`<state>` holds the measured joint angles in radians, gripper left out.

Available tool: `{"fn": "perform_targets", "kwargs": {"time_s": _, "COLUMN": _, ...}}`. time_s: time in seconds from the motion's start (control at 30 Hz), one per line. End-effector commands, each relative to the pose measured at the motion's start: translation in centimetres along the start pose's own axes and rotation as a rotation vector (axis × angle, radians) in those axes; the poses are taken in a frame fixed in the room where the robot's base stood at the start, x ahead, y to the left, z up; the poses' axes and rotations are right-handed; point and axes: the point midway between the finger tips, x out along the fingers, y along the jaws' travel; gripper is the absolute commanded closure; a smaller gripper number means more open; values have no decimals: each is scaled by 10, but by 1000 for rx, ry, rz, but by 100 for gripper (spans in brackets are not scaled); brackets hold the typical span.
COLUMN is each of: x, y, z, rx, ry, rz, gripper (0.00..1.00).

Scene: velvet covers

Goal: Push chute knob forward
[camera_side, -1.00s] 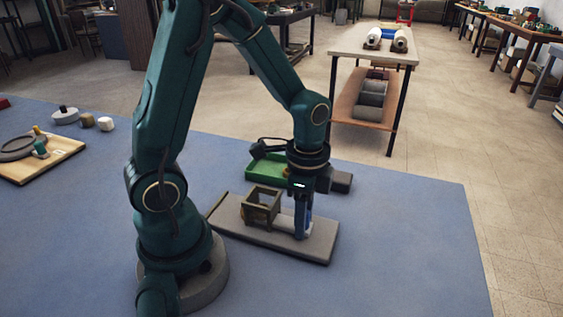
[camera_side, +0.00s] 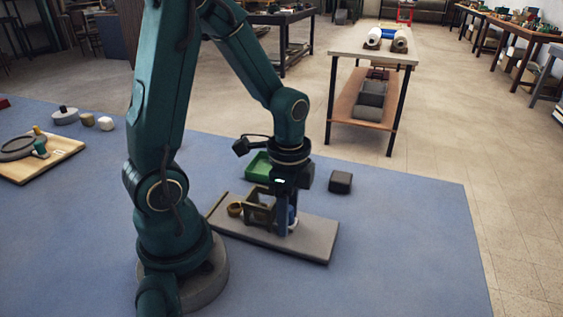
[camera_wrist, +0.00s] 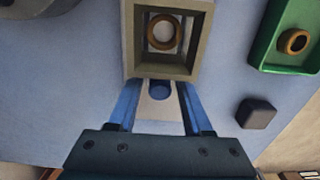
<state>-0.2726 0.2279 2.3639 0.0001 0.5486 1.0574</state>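The chute (camera_side: 258,207) is a square, open-topped tan frame on a grey board (camera_side: 318,238); in the wrist view its frame (camera_wrist: 129,40) shows at top centre. A brown ring (camera_wrist: 152,36) shows through the frame's opening; in the side view a brown ring-like piece (camera_side: 235,209) is at the chute's left side. A round blue knob (camera_wrist: 159,90) is just outside the chute wall, over a pale strip (camera_wrist: 158,116). My gripper (camera_side: 286,231) is low over the board, right beside the chute. Its blue fingers are apart on either side of the knob; contact is unclear.
A green tray (camera_wrist: 272,60) holding a ring (camera_wrist: 294,42) lies beyond the board. A dark block (camera_side: 340,182) stands right of it. A wooden board (camera_side: 62,164) with round parts lies far left. The blue mat is clear at right.

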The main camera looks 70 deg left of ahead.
Motion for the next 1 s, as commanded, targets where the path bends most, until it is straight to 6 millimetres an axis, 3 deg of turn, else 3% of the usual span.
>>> {"fn": "perform_targets", "kwargs": {"time_s": 0.03, "x": 0, "y": 0, "z": 0, "rx": 0, "ry": 0, "rz": 0, "gripper": 26}}
{"fn": "perform_targets", "kwargs": {"time_s": 0.1, "x": 0, "y": 0, "z": 0, "rx": 0, "ry": 0, "rz": 0, "gripper": 0}}
{"fn": "perform_targets", "kwargs": {"time_s": 0.43, "x": -5, "y": -1, "z": 0, "rx": 0, "ry": 1, "rz": -2, "gripper": 0}}
{"fn": "perform_targets", "kwargs": {"time_s": 1.0, "x": -59, "y": -1, "z": -1, "rx": 0, "ry": 2, "rz": -4, "gripper": 0}}
